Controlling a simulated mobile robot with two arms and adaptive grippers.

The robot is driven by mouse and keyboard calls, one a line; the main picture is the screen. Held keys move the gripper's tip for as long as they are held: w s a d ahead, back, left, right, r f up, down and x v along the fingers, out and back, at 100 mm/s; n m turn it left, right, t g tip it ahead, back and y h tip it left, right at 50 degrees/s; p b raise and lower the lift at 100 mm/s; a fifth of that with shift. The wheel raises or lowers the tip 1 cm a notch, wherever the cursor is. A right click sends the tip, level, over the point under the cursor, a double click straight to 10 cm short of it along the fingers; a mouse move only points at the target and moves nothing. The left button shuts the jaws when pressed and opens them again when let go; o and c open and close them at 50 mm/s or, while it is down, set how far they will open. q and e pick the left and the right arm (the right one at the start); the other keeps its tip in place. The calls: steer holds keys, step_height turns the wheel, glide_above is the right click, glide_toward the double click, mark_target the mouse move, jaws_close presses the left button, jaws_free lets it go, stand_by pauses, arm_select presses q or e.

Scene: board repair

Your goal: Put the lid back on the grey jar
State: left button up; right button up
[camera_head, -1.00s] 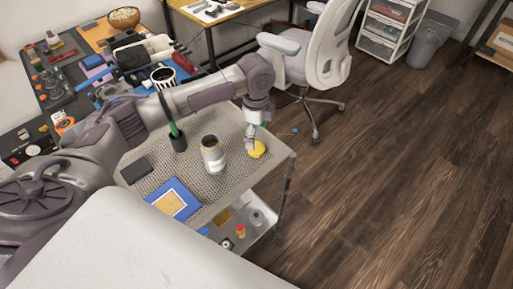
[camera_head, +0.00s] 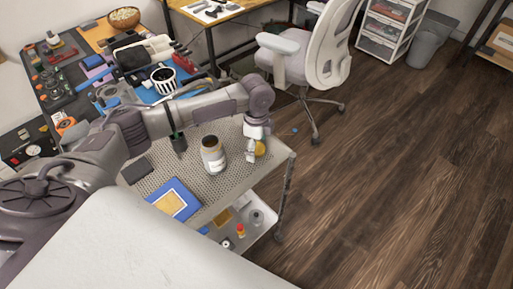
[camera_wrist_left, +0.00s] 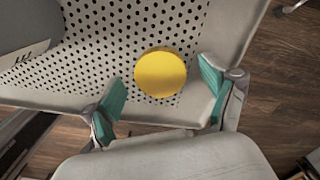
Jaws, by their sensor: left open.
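The grey jar (camera_head: 212,155) stands upright and uncovered on the perforated cart top (camera_head: 222,188). Part of it shows at the upper left of the left wrist view (camera_wrist_left: 28,25). The yellow round lid (camera_head: 260,149) lies on the cart top to the right of the jar, near the right edge, partly behind my gripper. In the left wrist view the lid (camera_wrist_left: 160,74) is whole and lies between and beyond the fingertips. My left gripper (camera_head: 252,156) is open and empty, over the cart just beside the lid; its teal finger pads (camera_wrist_left: 162,100) are apart from the lid. My right gripper does not show.
A lower shelf holds small bottles (camera_head: 241,231). An office chair (camera_head: 318,50) stands behind the cart.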

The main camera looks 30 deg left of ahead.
mark_target(257, 150)
arm_select(q)
steer(key=shift+c, duration=0.4)
steer(key=c, duration=0.7)
steer(key=shift+r, duration=0.5)
steer(key=r, duration=0.3)
steer(key=shift+s+d+r, duration=0.2)
steer(key=shift+s+r, duration=0.1)
steer(key=s+d+r, duration=0.1)
steer(key=s+r, duration=0.1)
steer(key=s, duration=0.1)
steer(key=s+d+r, duration=0.2)
steer(key=s, duration=0.1)
steer(key=s+d+r, duration=0.2)
steer(key=s, duration=0.1)
steer(key=shift+s+r, duration=0.25)
steer(key=shift+s, duration=0.15)
